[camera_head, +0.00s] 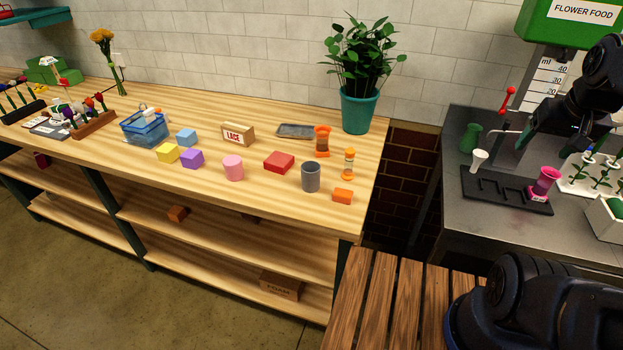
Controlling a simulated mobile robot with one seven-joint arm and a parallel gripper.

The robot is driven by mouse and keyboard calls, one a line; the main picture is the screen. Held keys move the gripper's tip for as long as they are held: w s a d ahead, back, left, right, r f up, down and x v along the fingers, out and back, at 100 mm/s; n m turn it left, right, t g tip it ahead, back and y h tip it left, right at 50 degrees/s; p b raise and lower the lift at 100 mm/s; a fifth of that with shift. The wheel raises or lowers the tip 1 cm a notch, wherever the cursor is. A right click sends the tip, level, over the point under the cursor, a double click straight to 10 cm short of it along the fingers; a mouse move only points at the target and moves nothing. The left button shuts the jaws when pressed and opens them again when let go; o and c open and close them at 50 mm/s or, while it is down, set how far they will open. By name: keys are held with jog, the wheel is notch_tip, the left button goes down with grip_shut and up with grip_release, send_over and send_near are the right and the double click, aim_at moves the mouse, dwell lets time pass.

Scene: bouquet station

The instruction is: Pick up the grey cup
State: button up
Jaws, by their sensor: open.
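The grey cup (310,177) stands upright near the front right part of the wooden table. It looks like a plain blue-grey cylinder, and nothing covers it. A red block (278,162) lies just to its left and an orange block (342,196) to its right, both apart from it. My gripper (527,140) is at the end of my dark arm at the upper right, over the metal counter, well to the right of the cup. It is open, small and dark in the view, and I see nothing held in it.
An orange hourglass-shaped item (322,141) and an orange-and-clear one (349,163) stand behind the cup. A pink cup (233,168) stands to its left. A potted plant (358,108) is at the back right. A gap separates the wooden table (215,205) from the metal counter (455,220).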

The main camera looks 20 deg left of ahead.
jog(key=shift+o, duration=0.3)
jog(key=shift+w+a, duration=0.1)
jog(key=w+a+f+n+g, duration=0.1)
jog(key=w+a+n, duration=0.5)
jog(key=a, duration=0.6)
jog(key=w+a+f+n+g, duration=0.2)
jog(key=w+a+n, duration=0.35)
jog(key=a, duration=0.75)
jog(key=n+g, duration=0.2)
jog(key=n, duration=0.5)
send_near(311, 174)
jog(key=w+f, duration=0.2)
jog(key=shift+m, duration=0.25)
jog(key=f, duration=0.5)
jog(key=shift+a+f, duration=0.3)
jog(key=shift+a, duration=0.1)
jog(key=shift+w+a+f, duration=0.1)
jog(key=shift+f, duration=1.15)
jog(key=shift+w+a+f, duration=0.1)
jog(key=shift+w+f, duration=0.05)
jog(key=shift+f, duration=1.1)
jog(key=c, duration=1.1)
